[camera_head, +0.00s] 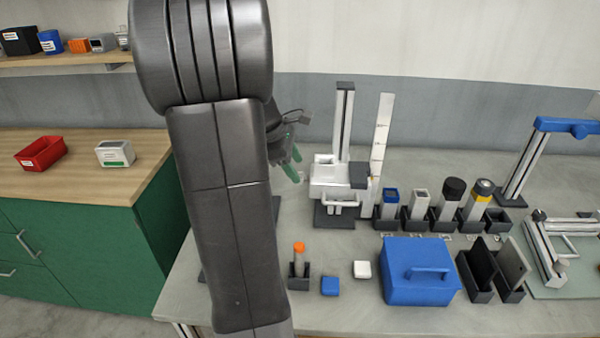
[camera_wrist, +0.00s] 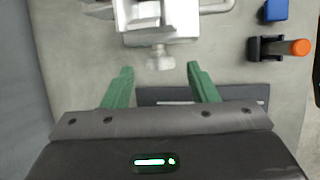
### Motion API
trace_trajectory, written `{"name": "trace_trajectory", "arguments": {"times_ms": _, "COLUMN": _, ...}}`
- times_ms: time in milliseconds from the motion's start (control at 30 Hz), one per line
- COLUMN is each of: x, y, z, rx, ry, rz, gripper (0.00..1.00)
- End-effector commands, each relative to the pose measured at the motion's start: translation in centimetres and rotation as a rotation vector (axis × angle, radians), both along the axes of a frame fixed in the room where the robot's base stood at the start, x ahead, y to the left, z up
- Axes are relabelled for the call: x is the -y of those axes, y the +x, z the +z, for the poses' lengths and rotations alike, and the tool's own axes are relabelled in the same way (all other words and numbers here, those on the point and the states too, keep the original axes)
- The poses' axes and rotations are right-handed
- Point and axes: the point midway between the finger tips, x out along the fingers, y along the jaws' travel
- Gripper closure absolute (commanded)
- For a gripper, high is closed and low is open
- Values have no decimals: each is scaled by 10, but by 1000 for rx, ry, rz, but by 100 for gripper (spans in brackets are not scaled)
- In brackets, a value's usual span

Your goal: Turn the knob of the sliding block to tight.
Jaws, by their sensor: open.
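The white sliding block (camera_head: 330,178) sits on an upright metal post (camera_head: 343,120) with a dark base. In the wrist view the block (camera_wrist: 185,18) is at the top, with its pale knob (camera_wrist: 158,58) pointing towards my gripper. My gripper (camera_head: 294,163) is just left of the block in the head view. In the wrist view its green fingers (camera_wrist: 160,68) are open and apart, with the knob roughly centred between and slightly beyond the tips. I see no finger touching the knob. I cannot read the knob's setting.
A white scale strip (camera_head: 381,135) stands right of the post. Several holders with capped cylinders (camera_head: 447,200) stand further right. A blue box (camera_head: 420,275), an orange-capped vial (camera_head: 299,250) and small blue and white caps (camera_head: 362,269) are in front. My arm hides part of the bench.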

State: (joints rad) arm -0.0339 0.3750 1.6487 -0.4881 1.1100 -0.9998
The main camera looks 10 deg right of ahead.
Motion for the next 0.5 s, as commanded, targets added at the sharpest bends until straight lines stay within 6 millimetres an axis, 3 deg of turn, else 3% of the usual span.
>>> {"name": "trace_trajectory", "arguments": {"times_ms": 200, "x": 13, "y": 1, "z": -29, "rx": -3, "ry": 0, "rz": -1, "gripper": 47}}
{"name": "trace_trajectory", "arguments": {"times_ms": 500, "x": 17, "y": 3, "z": -37, "rx": 1, "ry": 1, "rz": -1, "gripper": 47}}
